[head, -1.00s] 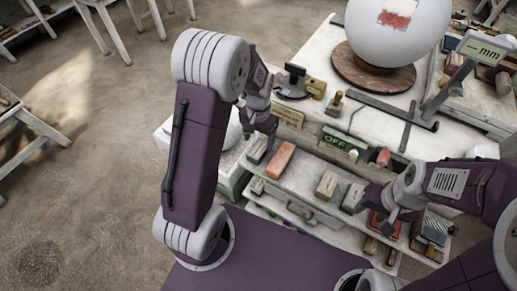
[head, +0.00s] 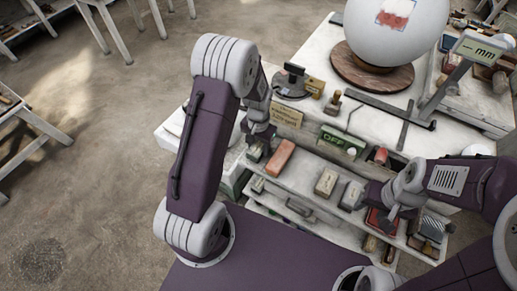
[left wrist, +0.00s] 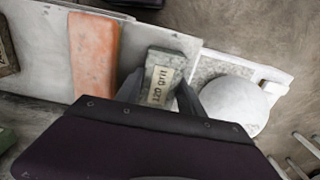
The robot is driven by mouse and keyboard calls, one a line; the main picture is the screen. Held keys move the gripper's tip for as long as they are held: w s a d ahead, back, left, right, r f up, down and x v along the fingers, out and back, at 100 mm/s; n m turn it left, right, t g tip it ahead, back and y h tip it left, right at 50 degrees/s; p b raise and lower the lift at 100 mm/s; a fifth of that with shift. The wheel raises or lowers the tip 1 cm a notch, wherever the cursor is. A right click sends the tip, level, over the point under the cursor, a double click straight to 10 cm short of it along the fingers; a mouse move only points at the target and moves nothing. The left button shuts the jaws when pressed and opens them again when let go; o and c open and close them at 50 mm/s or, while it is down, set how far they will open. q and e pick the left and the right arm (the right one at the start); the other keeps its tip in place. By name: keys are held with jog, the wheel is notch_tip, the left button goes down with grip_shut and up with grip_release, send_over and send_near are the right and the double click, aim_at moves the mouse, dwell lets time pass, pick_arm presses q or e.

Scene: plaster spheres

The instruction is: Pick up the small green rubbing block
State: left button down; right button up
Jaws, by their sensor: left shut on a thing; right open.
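A small grey-green rubbing block (left wrist: 166,72) labelled "120 grit" sits between the fingers of my left gripper (left wrist: 158,95) in the left wrist view. The gripper is shut on it. In the head view my left gripper (head: 257,138) hangs over the shelf at the left end of the row, hiding part of the block (head: 254,153). Whether the block still touches the shelf I cannot tell. My right gripper (head: 392,214) is open, near the right end of the shelf.
An orange-red block (head: 280,157) lies close beside the held block, and it also shows in the left wrist view (left wrist: 93,55). Pale blocks (head: 326,182) lie further right. A green OFF sign (head: 342,141) stands behind. A large white sphere (head: 397,25) rests on a round base.

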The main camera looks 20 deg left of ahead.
aim_at(258, 146)
pick_arm(q)
notch_tip(258, 146, up, 10)
jog(key=shift+b, duration=0.35)
jog(key=c, duration=1.3)
grip_release()
jog(key=shift+w, duration=0.1)
grip_shut()
